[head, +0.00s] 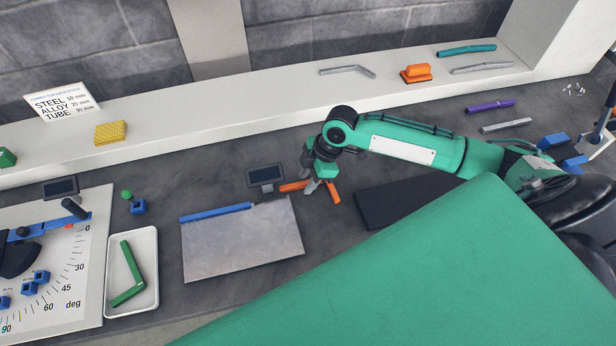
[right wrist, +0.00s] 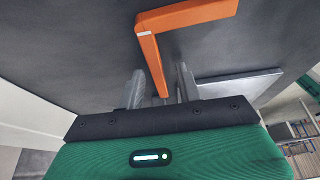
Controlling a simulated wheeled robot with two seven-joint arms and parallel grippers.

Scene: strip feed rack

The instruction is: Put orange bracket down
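The orange bracket (head: 334,191) is L-shaped and appears to lie on the dark bench, just right of the grey metal plate. In the right wrist view, the bracket (right wrist: 190,15) has one leg reaching back between my fingers. My right gripper (head: 313,183) is low over the bracket and hides part of it in the head view. In the right wrist view, the fingers of my right gripper (right wrist: 161,90) stand on both sides of that leg, with a narrow gap on each side. They look open. My left gripper is not in view.
The grey plate (head: 243,245) has a blue bar (head: 215,212) along its back edge and a small dark display (head: 266,175) behind it. A black mat (head: 375,205) lies to the right. A white tray (head: 152,301) holds a green bracket (head: 128,277). A pale ledge (head: 270,100) runs behind.

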